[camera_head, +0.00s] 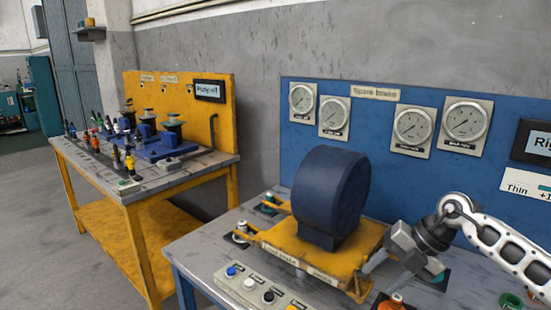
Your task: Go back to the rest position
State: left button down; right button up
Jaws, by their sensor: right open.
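My right arm (500,245) comes in from the right edge. Its gripper (384,280) points down and to the left, open, beside the right side of the yellow base plate (275,248). Nothing shows between its fingers, though the fingertips are small and partly unclear. A dark blue rounded motor-like block (330,195) stands upright on the yellow plate, apart from the gripper. My left gripper is not in view.
A row of push buttons (250,285) lies along the front of the grey bench (200,250). An orange knob (395,301) is below my right gripper. A blue panel with several gauges (411,127) stands behind. A yellow pump bench (140,190) stands at left; open floor (50,240) lies before it.

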jog(key=s+a+m+t+y, duration=0.2)
jog(key=s+a+y, duration=0.3)
jog(key=a, duration=0.5)
jog(key=s+a+m+t+y, duration=0.25)
jog(key=a+y, duration=0.35)
jog(key=a, duration=0.3)
jog(key=s+d+f+m+t+h, duration=0.2)
jog(key=s+d+f+m+h, duration=0.2)
jog(key=s+f+m+h, duration=0.3)
jog(key=s+d+f+m+t+h, duration=0.2)
jog(key=s+d+f+m+h, duration=0.3)
jog(key=m, duration=1.2)
jog(key=s+f+h, duration=0.2)
jog(key=s+f, duration=0.1)
jog(key=s, duration=0.1)
jog(key=shift+s+d+f, duration=0.2)
jog(key=shift+s+f, duration=0.1)
jog(key=shift+f, duration=0.1)
